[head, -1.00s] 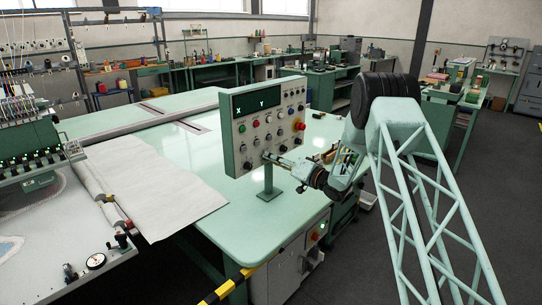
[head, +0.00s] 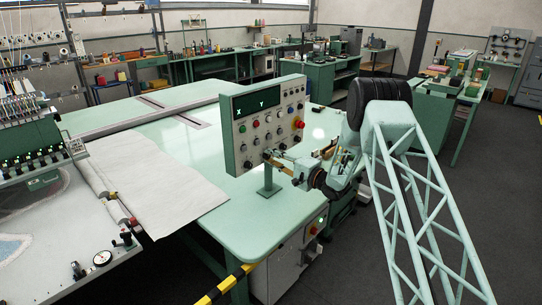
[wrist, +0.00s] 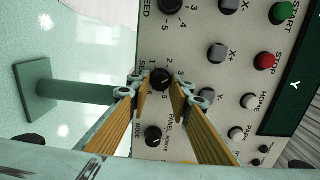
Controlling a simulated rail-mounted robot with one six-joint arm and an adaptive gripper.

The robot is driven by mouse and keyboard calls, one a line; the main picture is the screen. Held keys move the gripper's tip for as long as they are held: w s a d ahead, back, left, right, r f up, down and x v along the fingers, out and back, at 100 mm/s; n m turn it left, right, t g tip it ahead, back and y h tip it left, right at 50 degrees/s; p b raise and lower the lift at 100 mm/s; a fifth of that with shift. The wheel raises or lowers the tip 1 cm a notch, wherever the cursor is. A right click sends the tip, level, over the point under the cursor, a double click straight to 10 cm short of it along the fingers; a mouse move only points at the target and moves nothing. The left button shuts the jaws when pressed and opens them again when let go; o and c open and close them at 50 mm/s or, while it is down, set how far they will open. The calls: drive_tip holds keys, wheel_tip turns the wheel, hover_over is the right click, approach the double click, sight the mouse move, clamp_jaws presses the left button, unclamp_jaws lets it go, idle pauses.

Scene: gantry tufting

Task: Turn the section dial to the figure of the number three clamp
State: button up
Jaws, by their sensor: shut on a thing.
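The section dial (wrist: 160,80) is a small black knob on the grey control panel (head: 269,108). Several printed figures ring it, and its "SE" label is partly covered. In the wrist view my gripper (wrist: 160,86) has its two tan-padded fingers on either side of the knob, shut on it. In the head view my gripper (head: 270,157) reaches the panel's lower edge from the right and hides the knob there. Where the knob's pointer stands is too small to tell. A round white gauge (head: 102,258) lies on the frame at lower left; its reading is not legible.
Below the section dial in the wrist view is a mode knob (wrist: 153,135). A speed knob (wrist: 168,5) is above, and grey, white and red buttons (wrist: 264,61) are to the right. The panel stands on a post (head: 268,180) on the green table (head: 215,222).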

drive_tip(key=shift+m+p, duration=0.3)
drive_tip(key=shift+m, duration=0.4)
drive_tip(key=o, duration=0.8)
drive_tip(key=shift+o, duration=0.2)
drive_tip(key=shift+d, duration=0.15)
drive_tip(key=v, duration=1.1)
drive_tip(key=shift+s+d, duration=0.25)
drive_tip(key=shift+s, duration=0.1)
drive_tip(key=shift+w, duration=0.1)
